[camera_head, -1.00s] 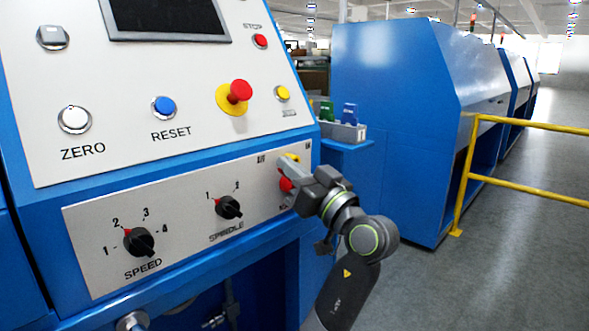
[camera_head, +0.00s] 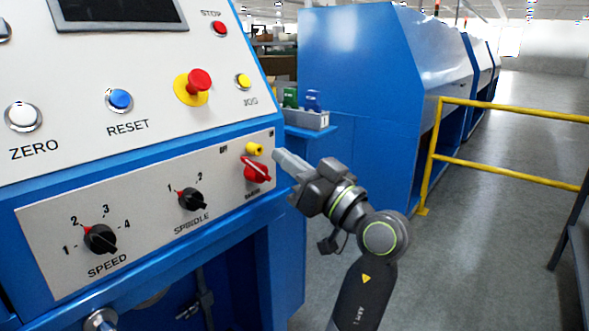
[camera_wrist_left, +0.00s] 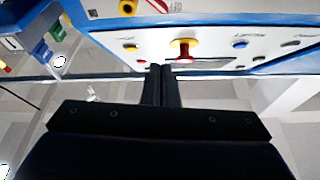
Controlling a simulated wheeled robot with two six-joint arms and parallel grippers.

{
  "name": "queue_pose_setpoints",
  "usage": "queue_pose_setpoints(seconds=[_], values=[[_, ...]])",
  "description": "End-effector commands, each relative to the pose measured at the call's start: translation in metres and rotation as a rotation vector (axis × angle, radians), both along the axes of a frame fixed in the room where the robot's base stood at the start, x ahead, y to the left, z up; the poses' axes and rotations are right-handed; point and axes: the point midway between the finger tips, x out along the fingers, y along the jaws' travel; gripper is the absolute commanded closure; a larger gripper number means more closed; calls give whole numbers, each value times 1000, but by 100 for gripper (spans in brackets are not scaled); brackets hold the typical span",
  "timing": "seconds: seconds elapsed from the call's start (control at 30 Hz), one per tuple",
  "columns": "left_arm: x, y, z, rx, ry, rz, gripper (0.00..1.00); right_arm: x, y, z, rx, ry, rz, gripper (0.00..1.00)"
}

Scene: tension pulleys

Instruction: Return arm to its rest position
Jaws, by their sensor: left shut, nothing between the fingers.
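My left gripper (camera_head: 285,160) is shut and empty, just right of the control panel's right edge. It stands apart from the red rotary switch (camera_head: 256,170) in the head view. Its closed fingers (camera_wrist_left: 162,78) also show in the left wrist view, pointing toward the panel. The red switch sits at the right end of the lower panel, with a small yellow piece (camera_head: 254,149) above it. My right gripper is in neither view.
The blue machine's panel carries the SPEED knob (camera_head: 100,239), the SPINDLE knob (camera_head: 191,199) and a red emergency button (camera_head: 198,80). A grey bin (camera_head: 308,119) stands behind. A yellow railing (camera_head: 500,166) is at the right. Grey floor (camera_head: 470,250) lies open between.

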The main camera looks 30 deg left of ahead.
Motion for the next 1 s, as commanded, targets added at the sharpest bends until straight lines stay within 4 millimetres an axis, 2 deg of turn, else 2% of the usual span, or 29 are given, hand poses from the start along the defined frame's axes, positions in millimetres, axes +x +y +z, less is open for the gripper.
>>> queue_pose_setpoints(seconds=[0.17, 0.4, 0.47, 0.53, 0.57, 0.67, 0.8, 0.87, 0.9, 1.0], values=[[-2, -12, -5, -1, 1, 0, 100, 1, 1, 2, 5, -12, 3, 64], [-2, -14, -5, 0, 1, -1, 100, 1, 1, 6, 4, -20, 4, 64], [0, -12, -10, -5, 11, -6, 100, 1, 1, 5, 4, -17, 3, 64], [4, -7, -24, -21, 40, -28, 100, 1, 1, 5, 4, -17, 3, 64], [8, -4, -34, -34, 62, -43, 100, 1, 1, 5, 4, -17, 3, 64], [20, 10, -81, -94, 155, -117, 100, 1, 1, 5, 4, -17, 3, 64], [29, 30, -169, -219, 322, -251, 100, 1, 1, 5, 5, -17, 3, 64], [27, 36, -207, -277, 391, -307, 100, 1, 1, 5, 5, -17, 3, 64], [25, 38, -232, -319, 437, -345, 100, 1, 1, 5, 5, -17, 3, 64], [11, 42, -294, -425, 546, -437, 100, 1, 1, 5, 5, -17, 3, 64]])
